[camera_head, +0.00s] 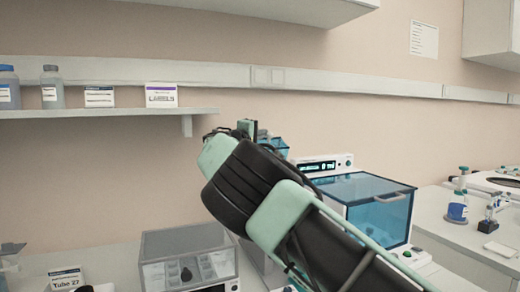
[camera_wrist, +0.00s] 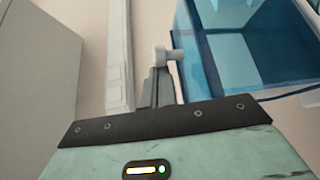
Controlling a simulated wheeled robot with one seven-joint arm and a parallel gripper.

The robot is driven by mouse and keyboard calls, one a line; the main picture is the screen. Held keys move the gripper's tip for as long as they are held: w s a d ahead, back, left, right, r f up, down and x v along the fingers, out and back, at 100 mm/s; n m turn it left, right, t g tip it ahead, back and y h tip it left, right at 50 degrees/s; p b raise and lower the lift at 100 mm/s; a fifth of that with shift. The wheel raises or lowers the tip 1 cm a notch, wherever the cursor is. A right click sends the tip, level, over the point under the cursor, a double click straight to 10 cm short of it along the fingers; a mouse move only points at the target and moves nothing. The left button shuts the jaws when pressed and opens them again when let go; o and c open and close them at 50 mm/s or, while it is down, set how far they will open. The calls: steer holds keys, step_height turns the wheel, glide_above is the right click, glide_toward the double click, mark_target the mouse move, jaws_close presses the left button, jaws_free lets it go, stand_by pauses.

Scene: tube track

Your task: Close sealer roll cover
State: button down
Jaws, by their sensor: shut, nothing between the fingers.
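My gripper (camera_head: 246,128) is raised at the middle of the head view, in front of the wall, with its fingers shut and empty. It also shows in the wrist view (camera_wrist: 160,80), with its fingers pointing away from the camera. A small blue see-through part (camera_head: 276,145) shows just behind the gripper; it may be the sealer roll cover, but my arm hides most of it. In the wrist view a blue see-through cover (camera_wrist: 240,45) fills the upper right, beside the fingers. I cannot tell whether they touch, or how far the cover is open.
A device with a display (camera_head: 322,165) and a large blue see-through box (camera_head: 375,205) stand right of my arm. A clear-lidded box (camera_head: 188,255) stands lower left. A wall shelf (camera_head: 110,113) holds bottles and label boxes. A side bench (camera_head: 465,235) carries bottles.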

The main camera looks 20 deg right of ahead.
steer(key=shift+s+f+m+h+b, duration=0.25)
steer(key=shift+s+f+m+b, duration=0.35)
steer(key=shift+b, duration=1.35)
steer(key=shift+s+f+m+h+b, duration=0.15)
steer(key=shift+s+m+h+b, duration=0.4)
steer(key=shift+b, duration=1.45)
steer(key=shift+s+f+m+b, duration=0.4)
steer(key=shift+s+b, duration=0.5)
steer(key=shift+b, duration=1.05)
steer(key=s+f+m+h+b, duration=0.1)
steer(key=s+f+b, duration=0.1)
steer(key=b, duration=0.5)
steer(key=s+f+m+h+b, duration=0.1)
steer(key=s+m+b, duration=0.1)
steer(key=b, duration=0.6)
steer(key=s+f+m+g+h+b, duration=0.1)
steer(key=s+f+m+b, duration=0.1)
steer(key=s+b, duration=0.2)
steer(key=shift+s+f+b, duration=0.1)
steer(key=shift+f+b, duration=0.2)
steer(key=shift+b, duration=1.55)
steer(key=shift+s+a, duration=0.1)
steer(key=shift+a+f, duration=0.2)
steer(key=shift+a, duration=0.05)
steer(key=b+v, duration=0.1)
steer(key=v, duration=0.2)
steer(key=s+a+p, duration=0.1)
steer(key=s+a, duration=0.4)
steer(key=a, duration=0.5)
steer(key=shift+r, duration=0.2)
